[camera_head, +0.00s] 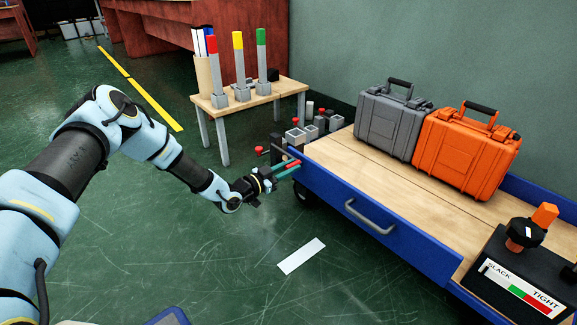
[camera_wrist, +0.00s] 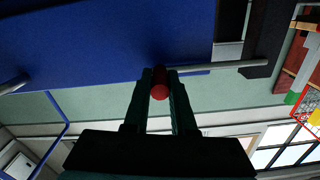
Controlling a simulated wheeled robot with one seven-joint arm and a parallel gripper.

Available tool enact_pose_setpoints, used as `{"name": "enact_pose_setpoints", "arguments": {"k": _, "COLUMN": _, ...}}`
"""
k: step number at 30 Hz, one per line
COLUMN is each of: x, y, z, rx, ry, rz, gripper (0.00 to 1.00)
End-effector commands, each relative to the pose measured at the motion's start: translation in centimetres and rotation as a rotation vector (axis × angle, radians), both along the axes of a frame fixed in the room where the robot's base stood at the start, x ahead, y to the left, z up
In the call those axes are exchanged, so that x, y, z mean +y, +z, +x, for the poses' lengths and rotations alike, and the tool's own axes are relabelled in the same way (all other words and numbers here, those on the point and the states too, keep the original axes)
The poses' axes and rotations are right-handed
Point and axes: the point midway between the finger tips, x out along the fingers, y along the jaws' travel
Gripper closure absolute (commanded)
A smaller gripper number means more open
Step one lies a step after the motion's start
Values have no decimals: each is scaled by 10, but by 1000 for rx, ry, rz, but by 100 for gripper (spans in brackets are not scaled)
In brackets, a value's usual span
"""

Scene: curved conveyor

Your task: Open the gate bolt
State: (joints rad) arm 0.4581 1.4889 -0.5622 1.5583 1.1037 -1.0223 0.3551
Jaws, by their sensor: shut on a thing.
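The gate is the blue side panel (camera_head: 330,188) of a wood-decked cart, upright along its near edge. In the wrist view the blue panel (camera_wrist: 100,40) fills the upper left. The gate bolt is a thin grey rod (camera_wrist: 230,68) running right to a dark bracket (camera_wrist: 262,42), with a red knob (camera_wrist: 160,88) at its left part. My gripper (camera_head: 288,170) is at the panel's left end. In the wrist view my gripper (camera_wrist: 161,82) has one finger on each side of the red knob and is shut on it. The head view shows the bolt only in small, partly covered form.
A grey case (camera_head: 390,125) and an orange case (camera_head: 466,150) stand on the cart deck (camera_head: 375,190). A grey handle (camera_head: 370,217) juts from the panel. A SLACK/TIGHT tension box (camera_head: 520,275) is at the lower right. A small table (camera_head: 265,93) stands behind my gripper. Open floor lies in front.

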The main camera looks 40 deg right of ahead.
Motion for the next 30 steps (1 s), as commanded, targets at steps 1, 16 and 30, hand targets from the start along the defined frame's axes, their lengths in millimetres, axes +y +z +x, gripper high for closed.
{"name": "enact_pose_setpoints", "arguments": {"k": 1, "x": 0, "y": 2, "z": -10, "rx": 5, "ry": -5, "rz": 3, "gripper": 100}}
{"name": "enact_pose_setpoints", "arguments": {"k": 16, "x": 2, "y": -1, "z": -32, "rx": 1, "ry": -1, "rz": 2, "gripper": 67}}
{"name": "enact_pose_setpoints", "arguments": {"k": 30, "x": 3, "y": 0, "z": -32, "rx": 1, "ry": -1, "rz": 1, "gripper": 45}}
